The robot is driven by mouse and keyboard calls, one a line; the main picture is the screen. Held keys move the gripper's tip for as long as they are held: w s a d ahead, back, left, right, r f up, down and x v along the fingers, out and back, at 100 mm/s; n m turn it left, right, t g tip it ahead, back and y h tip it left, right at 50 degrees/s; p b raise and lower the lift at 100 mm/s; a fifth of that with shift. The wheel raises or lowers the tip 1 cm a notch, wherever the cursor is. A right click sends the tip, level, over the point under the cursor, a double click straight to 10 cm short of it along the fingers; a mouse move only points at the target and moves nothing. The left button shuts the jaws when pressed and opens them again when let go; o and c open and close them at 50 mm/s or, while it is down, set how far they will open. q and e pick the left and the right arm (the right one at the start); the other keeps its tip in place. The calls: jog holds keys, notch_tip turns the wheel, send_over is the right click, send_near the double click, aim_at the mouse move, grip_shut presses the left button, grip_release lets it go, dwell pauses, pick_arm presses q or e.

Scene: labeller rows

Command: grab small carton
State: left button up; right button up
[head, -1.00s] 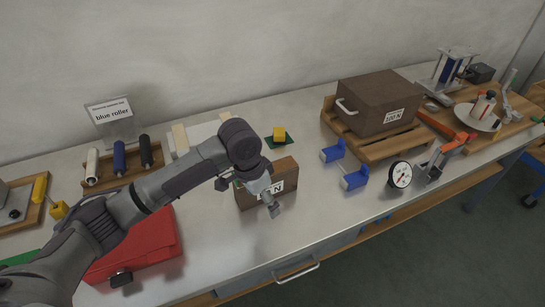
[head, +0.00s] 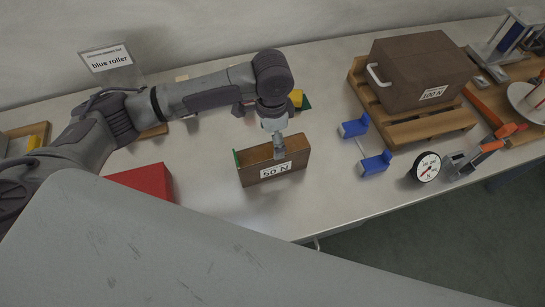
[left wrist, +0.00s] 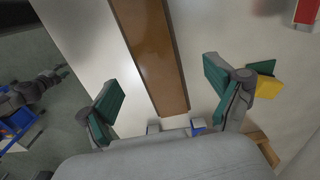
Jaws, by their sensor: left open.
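The small carton (head: 272,160) is a brown box labelled 50 N, standing on the bench in the middle of the head view. My left gripper (head: 279,146) is directly above it, pointing down, and hides part of its top. In the left wrist view the carton's narrow brown top (left wrist: 150,50) runs between the two spread green-padded fingers of the left gripper (left wrist: 161,86). There is a visible gap on each side, so the gripper is open and holds nothing.
Blue holders (head: 374,163) and a round gauge (head: 425,167) stand right of the carton. A large 100 N box (head: 420,70) sits on a wooden pallet (head: 440,125) behind them. A red case (head: 143,182) lies left. A yellow block (head: 296,98) is behind the gripper.

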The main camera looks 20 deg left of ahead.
aim_at(272, 149)
pick_arm(q)
notch_tip(272, 149, down, 2)
jog(key=shift+f+p, duration=0.1)
jog(key=shift+p, duration=0.3)
jog(key=f, duration=0.3)
jog(key=shift+s+f+p, duration=0.15)
jog(key=shift+s+p, duration=0.05)
jog(key=shift+p, duration=0.2)
jog(key=shift+f, duration=0.2)
jog(key=c, duration=1.4)
pick_arm(e)
jog(key=shift+w+a+r, duration=0.25)
jog(key=shift+w+r, duration=0.65)
jog(key=shift+w, duration=0.15)
pick_arm(q)
jog(key=shift+o, duration=0.2)
